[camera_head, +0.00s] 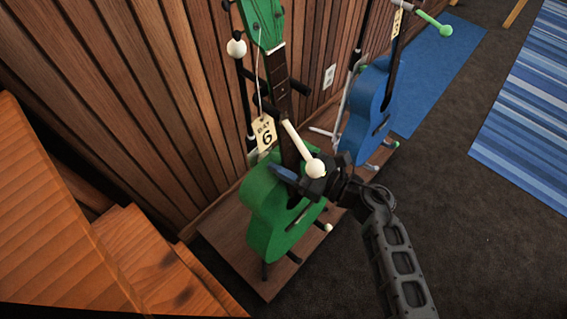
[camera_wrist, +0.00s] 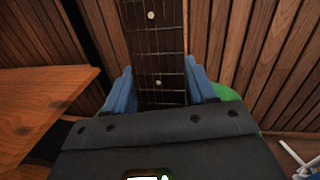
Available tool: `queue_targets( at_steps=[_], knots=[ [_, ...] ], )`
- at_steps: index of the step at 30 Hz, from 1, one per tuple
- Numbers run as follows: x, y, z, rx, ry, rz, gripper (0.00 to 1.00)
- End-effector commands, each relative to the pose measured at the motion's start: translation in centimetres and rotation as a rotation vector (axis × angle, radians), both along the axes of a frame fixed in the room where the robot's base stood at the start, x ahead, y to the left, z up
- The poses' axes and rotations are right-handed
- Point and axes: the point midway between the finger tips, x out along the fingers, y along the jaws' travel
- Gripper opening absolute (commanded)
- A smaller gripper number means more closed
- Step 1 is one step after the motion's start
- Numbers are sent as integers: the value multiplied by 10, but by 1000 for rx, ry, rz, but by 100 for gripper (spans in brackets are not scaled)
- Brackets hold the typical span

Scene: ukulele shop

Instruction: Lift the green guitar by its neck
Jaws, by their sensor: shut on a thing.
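The green guitar (camera_head: 280,218) stands upright on a stand against the wood-slat wall in the head view. My gripper (camera_head: 289,176) is at the lower neck, just above the body. In the wrist view the blue fingers of my gripper (camera_wrist: 160,88) are shut on both sides of the dark fretted neck (camera_wrist: 156,45). A bit of the green body shows behind the right finger. The stand partly hides the guitar in the head view.
A blue guitar (camera_head: 368,112) stands to the right on the same wooden platform (camera_head: 226,240). A white-tipped stand arm (camera_head: 302,147) juts out close to my gripper. Wooden furniture (camera_head: 65,215) fills the left. Open dark floor (camera_head: 480,240) lies to the right.

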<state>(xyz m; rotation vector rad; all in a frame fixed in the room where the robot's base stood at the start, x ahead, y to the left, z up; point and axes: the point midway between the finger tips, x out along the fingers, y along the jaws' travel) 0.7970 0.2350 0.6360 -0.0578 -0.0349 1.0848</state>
Motion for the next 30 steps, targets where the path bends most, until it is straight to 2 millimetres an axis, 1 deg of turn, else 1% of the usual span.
queue_targets(
  at_steps=[14,17,20,30],
  knots=[
    [2,-1,4,1,-7,-3,0],
    [1,-2,8,2,-8,-2,0],
    [-1,-4,17,2,-9,-1,0],
    [-1,-3,61,2,-8,0,0]
  ],
)
